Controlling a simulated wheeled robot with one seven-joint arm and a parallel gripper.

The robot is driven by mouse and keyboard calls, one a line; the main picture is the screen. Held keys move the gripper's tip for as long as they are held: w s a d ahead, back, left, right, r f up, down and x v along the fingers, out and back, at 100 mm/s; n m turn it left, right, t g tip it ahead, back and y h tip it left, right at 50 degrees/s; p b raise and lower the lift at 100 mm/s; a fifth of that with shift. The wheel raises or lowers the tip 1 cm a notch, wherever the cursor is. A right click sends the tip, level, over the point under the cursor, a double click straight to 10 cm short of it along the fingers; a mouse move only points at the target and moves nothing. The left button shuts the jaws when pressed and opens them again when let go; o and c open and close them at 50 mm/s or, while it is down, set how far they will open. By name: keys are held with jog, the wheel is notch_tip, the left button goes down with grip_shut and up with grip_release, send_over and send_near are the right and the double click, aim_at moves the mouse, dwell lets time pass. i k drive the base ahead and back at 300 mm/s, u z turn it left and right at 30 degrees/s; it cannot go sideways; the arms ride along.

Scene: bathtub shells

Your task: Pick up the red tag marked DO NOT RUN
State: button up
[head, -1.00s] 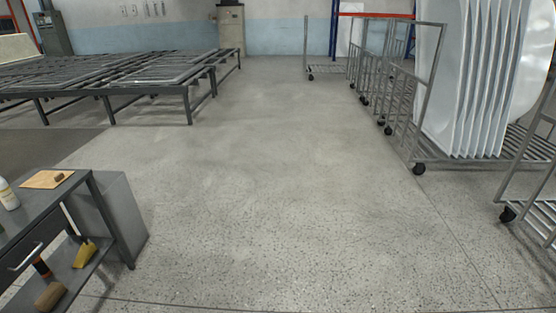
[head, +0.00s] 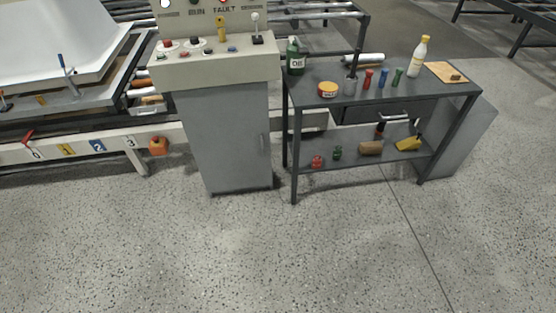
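I cannot make out a red tag marked DO NOT RUN for certain in the head view. A small red piece (head: 28,136) sits on the pale beam at the far left, above a number plate; I cannot tell whether it is a tag or a handle. No lettering on it is readable. A small red object (head: 317,161) lies on the lower shelf of the workbench, and it does not look like a flat tag. My gripper is not in view.
A control cabinet (head: 225,140) with buttons and levers stands upper centre. To its right is a dark workbench (head: 330,101) with bottles, a tin and coloured handles. A tub shell (head: 60,40) lies on the machine at left. The speckled floor (head: 230,255) in front is clear.

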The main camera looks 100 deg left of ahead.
aim_at(316, 163)
jog(key=u, duration=2.4)
jog(key=i, duration=1.5)
jog(key=z, duration=0.05)
